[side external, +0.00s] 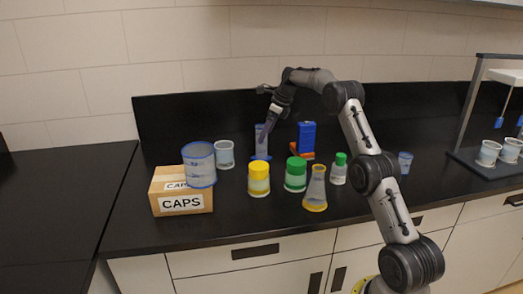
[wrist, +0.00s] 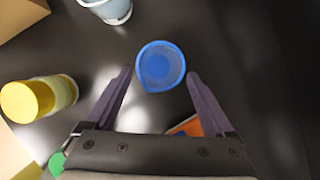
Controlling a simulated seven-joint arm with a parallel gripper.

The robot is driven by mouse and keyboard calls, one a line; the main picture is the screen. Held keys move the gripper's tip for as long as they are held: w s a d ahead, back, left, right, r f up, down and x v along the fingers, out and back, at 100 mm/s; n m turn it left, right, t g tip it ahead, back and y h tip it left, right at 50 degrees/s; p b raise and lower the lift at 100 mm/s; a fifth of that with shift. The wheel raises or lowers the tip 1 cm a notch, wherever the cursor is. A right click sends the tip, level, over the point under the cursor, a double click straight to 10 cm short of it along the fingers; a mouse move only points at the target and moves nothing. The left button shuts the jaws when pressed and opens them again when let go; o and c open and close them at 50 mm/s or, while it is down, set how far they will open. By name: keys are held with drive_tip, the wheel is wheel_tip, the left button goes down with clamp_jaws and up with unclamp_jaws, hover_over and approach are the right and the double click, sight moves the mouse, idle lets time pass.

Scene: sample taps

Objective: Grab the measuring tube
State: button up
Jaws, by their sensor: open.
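The measuring tube (side external: 261,143) is a tall, clear blue cylinder with a blue base, upright near the back of the black counter. In the wrist view its round blue top (wrist: 160,66) lies between and just beyond the tips of my gripper (wrist: 158,75). My gripper is open, with one dark finger on each side of the tube and a gap to both. In the side view my gripper (side external: 267,117) points down at the tube's upper part. Whether the fingertips are below the rim I cannot tell.
A yellow-capped jar (side external: 259,180), a green-capped jar (side external: 295,175) and a yellow-based flask (side external: 316,190) stand in front. A clear beaker (side external: 224,155) stands left. A blue bottle with orange (side external: 306,138) stands close right.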

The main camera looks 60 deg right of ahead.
sight(261, 145)
drive_tip(key=shift+x, duration=3.1)
drive_tip(key=shift+s+f, duration=0.1)
drive_tip(key=shift+s, duration=0.05)
clamp_jaws()
